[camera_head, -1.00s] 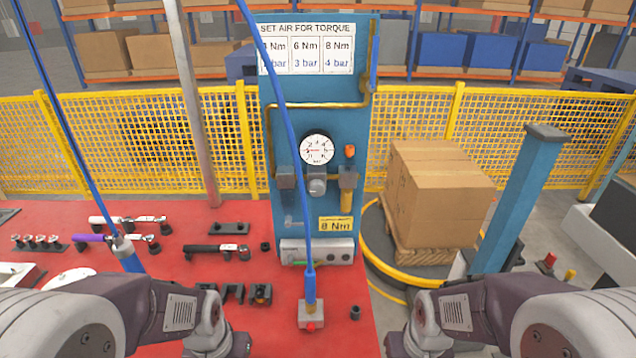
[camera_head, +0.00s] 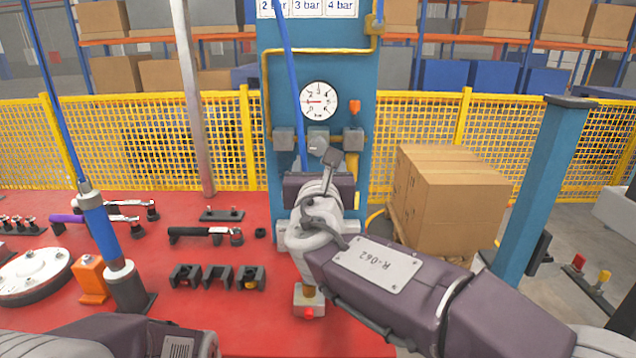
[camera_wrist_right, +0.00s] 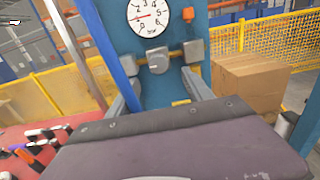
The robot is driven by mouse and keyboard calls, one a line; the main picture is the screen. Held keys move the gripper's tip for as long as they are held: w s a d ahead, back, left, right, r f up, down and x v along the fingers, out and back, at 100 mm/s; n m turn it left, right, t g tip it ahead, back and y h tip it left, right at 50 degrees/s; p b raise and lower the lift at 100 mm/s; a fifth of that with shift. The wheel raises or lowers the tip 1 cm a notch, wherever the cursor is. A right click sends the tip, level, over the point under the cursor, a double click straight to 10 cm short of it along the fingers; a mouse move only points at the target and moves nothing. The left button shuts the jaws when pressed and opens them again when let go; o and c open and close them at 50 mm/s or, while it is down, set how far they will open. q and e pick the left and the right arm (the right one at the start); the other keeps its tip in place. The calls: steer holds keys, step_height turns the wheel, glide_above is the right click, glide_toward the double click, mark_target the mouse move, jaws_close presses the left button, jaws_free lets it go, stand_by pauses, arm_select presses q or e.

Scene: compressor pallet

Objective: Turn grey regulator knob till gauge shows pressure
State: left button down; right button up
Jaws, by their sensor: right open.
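The grey regulator knob (camera_head: 318,141) sits on the blue panel below the round white gauge (camera_head: 318,101). The gauge's red needle points left; I cannot read an exact value. My right gripper (camera_head: 321,161) is in front of the panel just below the knob, partly hidden by its own wrist. In the right wrist view its fingers (camera_wrist_right: 160,92) are spread wide, with the knob (camera_wrist_right: 158,60) showing beyond and between them, seemingly apart from both. The gauge (camera_wrist_right: 148,16) shows at the top there. My left gripper is out of view; only my left arm shows at lower left.
A blue hose (camera_head: 291,80) hangs in front of the panel, close left of my right gripper. Grey blocks (camera_head: 284,139) flank the knob. The red table (camera_head: 200,310) carries tools and black holders (camera_head: 217,277). Boxes (camera_head: 455,200) stand at right.

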mark_target(317, 149)
steer(key=w+p, duration=0.1)
steer(key=w, duration=0.8)
steer(key=shift+a, duration=0.1)
jaws_close()
steer(key=shift+f+m+b, duration=0.2)
steer(key=shift+m+b, duration=0.55)
steer(key=shift+m, duration=0.45)
steer(key=m+b, duration=0.2)
steer(key=m, duration=0.1)
steer(key=shift+m, duration=0.3)
steer(key=m+b, duration=0.2)
steer(key=m, duration=0.1)
steer(key=shift+a+m, duration=0.1)
steer(key=shift+m, duration=0.2)
steer(key=m+b, duration=0.2)
steer(key=m, duration=0.1)
steer(key=shift+r+m, duration=0.1)
steer(key=shift+m, duration=0.2)
steer(key=m+b, duration=0.1)
steer(key=m, duration=0.2)
steer(key=shift+m, duration=0.3)
steer(key=m+b, duration=0.1)
steer(key=m, duration=0.2)
steer(key=shift+m+b, duration=0.3)
steer(key=m+b, duration=0.1)
steer(key=m, duration=0.2)
steer(key=shift+r, duration=0.1)
steer(key=shift+m, duration=1.6)
steer(key=shift+b, duration=0.3)
